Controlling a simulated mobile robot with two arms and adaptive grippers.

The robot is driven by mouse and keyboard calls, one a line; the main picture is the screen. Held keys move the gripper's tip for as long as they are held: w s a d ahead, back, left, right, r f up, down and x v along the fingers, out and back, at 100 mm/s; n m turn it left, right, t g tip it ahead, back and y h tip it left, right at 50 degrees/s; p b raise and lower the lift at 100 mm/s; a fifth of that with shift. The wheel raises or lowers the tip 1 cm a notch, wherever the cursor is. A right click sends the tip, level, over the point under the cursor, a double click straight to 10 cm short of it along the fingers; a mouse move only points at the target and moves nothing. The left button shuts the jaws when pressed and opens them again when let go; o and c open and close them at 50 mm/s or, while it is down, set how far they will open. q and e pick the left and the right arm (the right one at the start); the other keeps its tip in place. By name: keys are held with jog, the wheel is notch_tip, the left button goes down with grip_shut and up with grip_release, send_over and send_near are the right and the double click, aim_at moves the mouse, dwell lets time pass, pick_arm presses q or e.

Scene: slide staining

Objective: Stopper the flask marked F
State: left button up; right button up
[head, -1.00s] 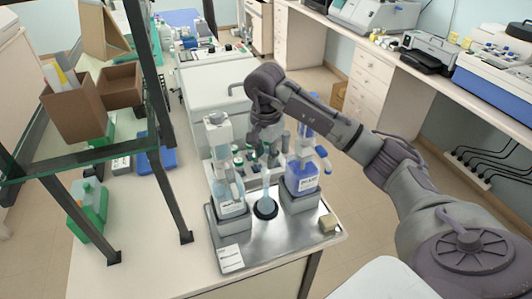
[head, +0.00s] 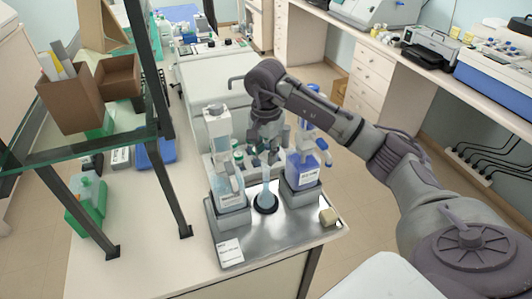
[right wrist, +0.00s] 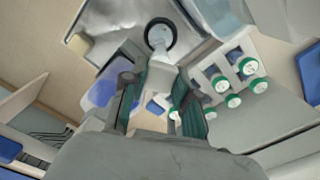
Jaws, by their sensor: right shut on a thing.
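A small flask (head: 266,202) with a round base and narrow neck stands upright in a black ring on the metal tray (head: 285,245). I cannot read a letter on it. My right gripper (head: 264,161) is above and slightly behind the flask. In the right wrist view its fingers (right wrist: 160,98) are shut on a small pale piece (right wrist: 160,77), seemingly the stopper. The flask neck (right wrist: 160,46) shows just beyond it; I cannot tell whether they touch. My left gripper is not in view.
Labelled dispenser bottles stand on either side of the flask: a clear one (head: 229,190) and a blue one (head: 302,172). Several green-capped vials (right wrist: 222,85) stand behind. A small beige block (head: 328,217) and a card (head: 230,251) lie on the tray. A shelf frame (head: 165,130) rises at left.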

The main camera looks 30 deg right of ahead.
jog(key=shift+f+b, duration=0.75)
jog(key=shift+b, duration=0.2)
dwell(1.6)
dwell(0.4)
jog(key=o, duration=1.3)
jog(key=shift+c, duration=0.2)
jog(key=shift+r+p, duration=1.75)
jog(key=shift+r, duration=1.3)
grip_shut()
